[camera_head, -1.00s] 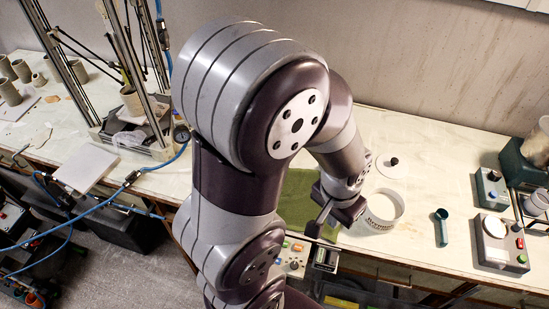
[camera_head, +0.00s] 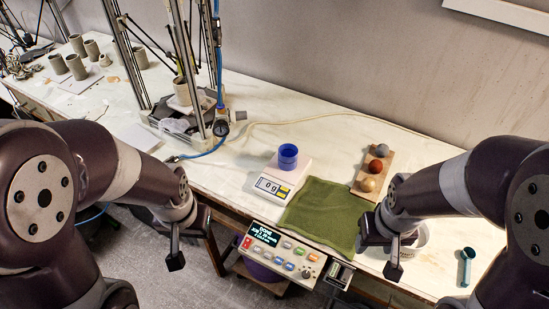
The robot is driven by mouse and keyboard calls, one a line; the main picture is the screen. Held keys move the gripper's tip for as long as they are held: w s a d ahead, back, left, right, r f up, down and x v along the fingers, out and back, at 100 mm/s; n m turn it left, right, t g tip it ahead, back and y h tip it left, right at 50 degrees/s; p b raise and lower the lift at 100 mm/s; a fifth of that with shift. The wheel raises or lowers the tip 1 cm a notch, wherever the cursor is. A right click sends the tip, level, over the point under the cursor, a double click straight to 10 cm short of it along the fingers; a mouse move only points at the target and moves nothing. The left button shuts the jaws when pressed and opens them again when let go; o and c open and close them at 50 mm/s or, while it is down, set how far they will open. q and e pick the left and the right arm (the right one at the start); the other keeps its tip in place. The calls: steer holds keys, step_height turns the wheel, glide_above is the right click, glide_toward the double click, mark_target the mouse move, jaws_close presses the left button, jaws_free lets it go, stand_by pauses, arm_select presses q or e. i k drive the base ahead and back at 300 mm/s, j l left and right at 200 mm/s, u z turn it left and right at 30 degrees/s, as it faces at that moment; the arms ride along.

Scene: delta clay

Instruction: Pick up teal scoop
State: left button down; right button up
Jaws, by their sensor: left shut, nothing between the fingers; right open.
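The teal scoop (camera_head: 466,266) lies on the white table at the lower right, its handle pointing toward the front edge. My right gripper (camera_head: 393,268) hangs over the table's front part, left of the scoop and apart from it. It is open, with nothing seen between its fingers. My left gripper (camera_head: 175,262) is shut and empty, in front of the table's front edge at the left, far from the scoop.
A white tub (camera_head: 421,238) is partly hidden behind my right arm. A green cloth (camera_head: 325,212), a scale (camera_head: 277,184) with a blue cup (camera_head: 288,156), and a board with balls (camera_head: 391,160) are mid-table. A control panel (camera_head: 278,250) is at the front edge.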

mark_target(468, 253)
steer(key=l+z, duration=0.1)
steer(key=z, duration=1.75)
steer(key=i+l+u, duration=0.15)
steer(key=u, duration=0.15)
steer(key=i+l+u, duration=0.1)
steer(key=l+u, duration=0.15)
steer(key=l, duration=0.15)
steer(key=i+l+u, duration=0.1)
steer(key=l+u, duration=0.45)
steer(key=l, duration=0.15)
steer(key=u, duration=0.95)
steer(key=i+l, duration=0.05)
